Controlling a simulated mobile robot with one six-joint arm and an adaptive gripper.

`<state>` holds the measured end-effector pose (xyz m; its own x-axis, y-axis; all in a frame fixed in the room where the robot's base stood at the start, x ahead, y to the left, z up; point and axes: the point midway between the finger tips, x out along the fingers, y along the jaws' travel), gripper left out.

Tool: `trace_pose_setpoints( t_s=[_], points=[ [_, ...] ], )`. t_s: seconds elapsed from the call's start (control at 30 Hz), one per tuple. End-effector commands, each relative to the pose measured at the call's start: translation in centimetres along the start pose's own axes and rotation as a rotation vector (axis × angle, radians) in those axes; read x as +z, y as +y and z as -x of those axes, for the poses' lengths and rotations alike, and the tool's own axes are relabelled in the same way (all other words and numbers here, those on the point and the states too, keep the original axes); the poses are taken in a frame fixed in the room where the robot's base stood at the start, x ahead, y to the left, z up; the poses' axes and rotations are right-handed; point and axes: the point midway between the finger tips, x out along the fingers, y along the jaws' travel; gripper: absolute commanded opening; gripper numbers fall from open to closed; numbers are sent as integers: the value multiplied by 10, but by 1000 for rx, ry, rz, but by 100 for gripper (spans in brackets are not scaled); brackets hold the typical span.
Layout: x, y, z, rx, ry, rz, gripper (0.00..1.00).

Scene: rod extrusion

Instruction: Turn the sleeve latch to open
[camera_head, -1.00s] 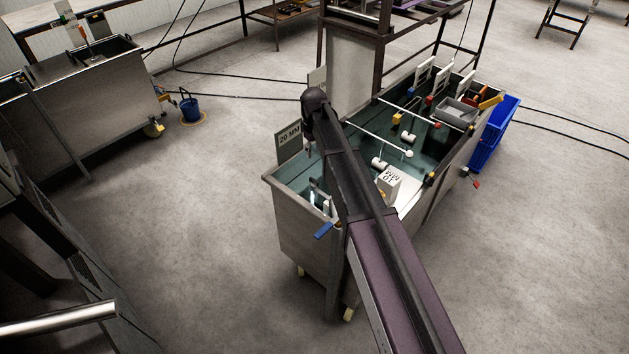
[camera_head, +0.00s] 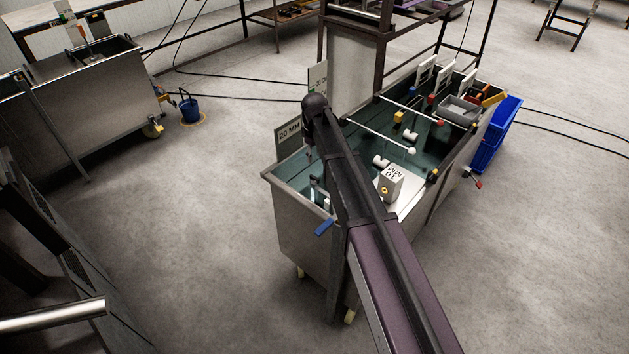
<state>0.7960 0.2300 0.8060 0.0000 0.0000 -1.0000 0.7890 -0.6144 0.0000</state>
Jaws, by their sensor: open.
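A metal tank (camera_head: 300,235) with dark liquid stands at the middle. A blue lever (camera_head: 323,228) sticks out at its front left corner. A white block marked 10 MM (camera_head: 391,183), with a yellow ring on its face, stands inside near the front right wall. White rods (camera_head: 378,137) run across the tank, one with a round white end. I cannot tell which part is the sleeve latch. My arm crosses over the tank from the lower right, with its dark joint above the left side. My gripper is hidden behind the arm, so its distance to these parts does not show.
A grey tray (camera_head: 460,110) sits at the far end, with blue bins (camera_head: 495,137) outside on the right. Another tank (camera_head: 85,95) and a blue bucket (camera_head: 190,109) stand at left. Floor left of the tank is clear.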

Motion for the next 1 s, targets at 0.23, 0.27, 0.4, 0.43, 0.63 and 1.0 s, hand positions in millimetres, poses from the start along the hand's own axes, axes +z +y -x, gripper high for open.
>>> trace_pose_setpoints(
  t_s=[0.23, 0.27, 0.4, 0.43, 0.63, 1.0],
  points=[
    [0, 0, -23, 0, 0, -1, 49],
    [0, 0, -25, 0, 0, -1, 49],
    [0, 0, -36, 0, 0, -1, 49],
    [0, 0, -38, 0, 0, -1, 49],
    [0, 0, -53, 0, 0, -1, 49],
    [1, 1, -81, 0, 0, -1, 49]
  ],
)
